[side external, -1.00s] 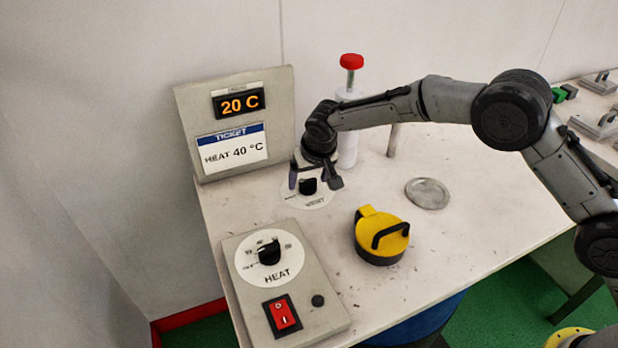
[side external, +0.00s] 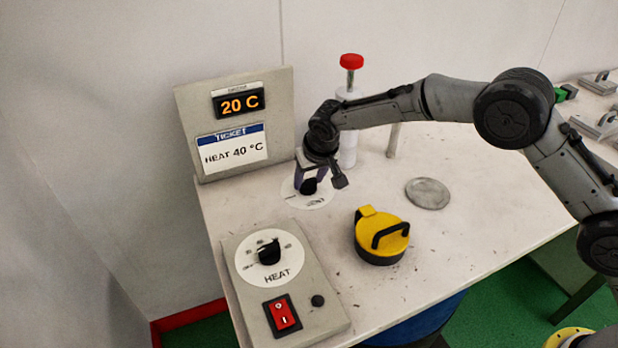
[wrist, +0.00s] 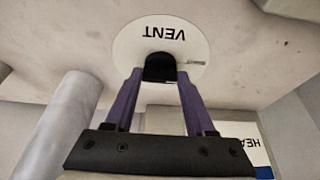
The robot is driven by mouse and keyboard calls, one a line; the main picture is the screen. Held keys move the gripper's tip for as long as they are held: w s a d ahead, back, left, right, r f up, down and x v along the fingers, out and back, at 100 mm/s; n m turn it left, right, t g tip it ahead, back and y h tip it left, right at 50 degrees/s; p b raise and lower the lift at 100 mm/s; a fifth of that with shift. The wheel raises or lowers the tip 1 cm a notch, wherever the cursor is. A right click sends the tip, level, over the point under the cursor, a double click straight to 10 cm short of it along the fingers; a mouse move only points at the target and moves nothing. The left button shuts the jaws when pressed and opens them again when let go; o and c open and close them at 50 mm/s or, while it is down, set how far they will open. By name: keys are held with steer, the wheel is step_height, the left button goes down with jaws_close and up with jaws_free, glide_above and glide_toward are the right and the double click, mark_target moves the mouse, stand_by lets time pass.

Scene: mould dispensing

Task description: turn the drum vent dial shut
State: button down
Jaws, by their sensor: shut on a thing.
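The vent dial is a black knob (wrist: 160,68) on a round white plate (wrist: 196,40) marked VENT, seen in the wrist view. In the side external view the knob (side external: 309,187) sits on the table below my gripper, and its plate (side external: 320,203) shows partly around it. My gripper (wrist: 160,77) has its two purple fingers on either side of the knob and is shut on it. In the side external view my gripper (side external: 309,181) points down at the dial. The fingers hide part of the knob, so I cannot read its setting.
A panel with a HEAT dial (side external: 269,251) and red switch (side external: 284,314) lies in front. A yellow lid (side external: 379,230) and a metal disc (side external: 428,193) lie to the right. A board reads 20 C (side external: 239,103).

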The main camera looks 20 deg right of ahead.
steer(key=shift+d+n+y, duration=0.1)
steer(key=shift+n+y, duration=0.3)
steer(key=shift+n, duration=0.7)
steer(key=shift+c, duration=1.2)
jaws_free()
steer(key=shift+r, duration=0.1)
steer(key=v, duration=1.3)
steer(key=shift+s+r, duration=0.15)
steer(key=shift+r, duration=0.2)
